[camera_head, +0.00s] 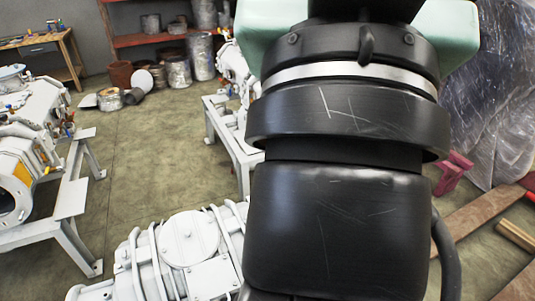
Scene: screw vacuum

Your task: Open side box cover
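A white screw vacuum pump (165,262) shows at the bottom of the head view, left of my arm. It has a round cover plate (189,243) on its upper face and a smaller rectangular plate (209,279) below that. I cannot tell which part is the side box cover; it may be hidden. My black arm fills the middle and right of the view and hides the pump's right part. My gripper is not in view.
Another white machine stands on a metal frame (70,200) at the left. A further white stand (230,135) is behind my arm. Wooden planks (480,220) and a red stand (453,175) lie to the right. Open floor (150,160) lies between the left and centre stands.

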